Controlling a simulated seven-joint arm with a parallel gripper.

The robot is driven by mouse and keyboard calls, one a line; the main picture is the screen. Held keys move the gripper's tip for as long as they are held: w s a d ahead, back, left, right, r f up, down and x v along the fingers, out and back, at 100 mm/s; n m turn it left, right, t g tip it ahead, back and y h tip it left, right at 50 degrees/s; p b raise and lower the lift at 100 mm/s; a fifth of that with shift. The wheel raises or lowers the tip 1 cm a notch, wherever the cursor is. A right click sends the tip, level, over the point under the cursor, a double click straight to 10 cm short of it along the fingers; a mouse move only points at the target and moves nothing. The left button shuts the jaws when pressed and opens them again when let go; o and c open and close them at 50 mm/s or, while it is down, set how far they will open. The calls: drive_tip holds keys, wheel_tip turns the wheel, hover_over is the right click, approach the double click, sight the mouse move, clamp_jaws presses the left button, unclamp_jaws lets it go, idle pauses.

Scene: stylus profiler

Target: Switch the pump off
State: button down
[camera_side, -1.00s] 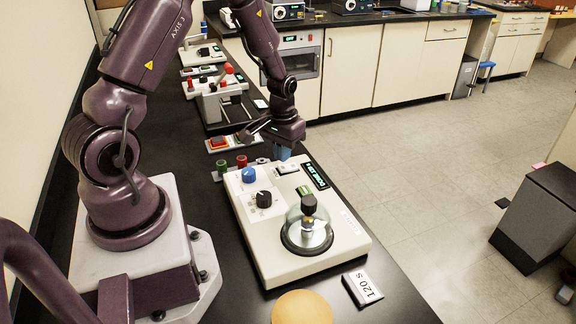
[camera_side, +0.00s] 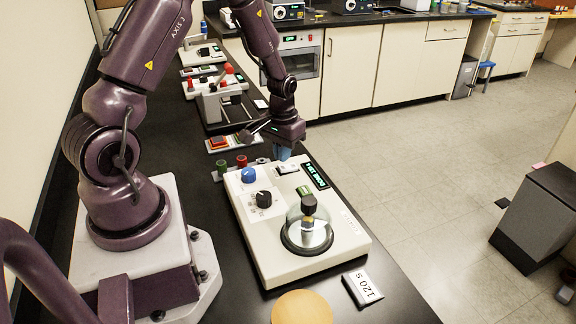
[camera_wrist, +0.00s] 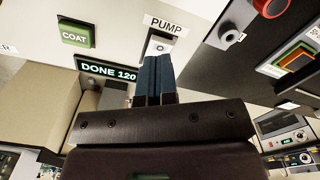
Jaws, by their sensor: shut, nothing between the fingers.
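The pump switch (camera_wrist: 158,45) is a small rocker in a pale plate beside the PUMP label (camera_wrist: 165,24) on the white coater unit (camera_side: 262,240). In the wrist view my gripper (camera_wrist: 155,62) is shut and empty, its two blue fingers together. The fingertips overlap the near edge of the switch plate; I cannot tell whether they touch it. In the side view my gripper (camera_side: 283,154) is over the far end of the unit, just above the switch plate (camera_side: 287,168). Which way the rocker is set is not clear.
A display (camera_wrist: 107,70) reads DONE 120, near a green COAT button (camera_wrist: 76,33). A blue knob (camera_side: 248,175), a black dial (camera_side: 264,199) and a glass dome (camera_side: 307,232) share the unit's top.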

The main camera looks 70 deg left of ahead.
sight(281, 168)
drive_tip(key=shift+f, duration=1.25)
idle(0.8)
drive_tip(key=shift+r, duration=3.5)
drive_tip(key=shift+s+d, duration=0.15)
drive_tip(key=shift+s, duration=0.1)
drive_tip(key=s+d+r+m+t, duration=0.2)
drive_tip(key=s+d+r, duration=0.4)
drive_tip(key=r, duration=0.5)
drive_tip(key=s+d+r+m+t, duration=0.3)
drive_tip(key=s+d+r, duration=0.3)
drive_tip(key=d+r, duration=0.5)
drive_tip(key=shift+s+d+r+m+t, duration=0.2)
drive_tip(key=shift+r+m+t, duration=0.15)
drive_tip(key=shift+m, duration=0.15)
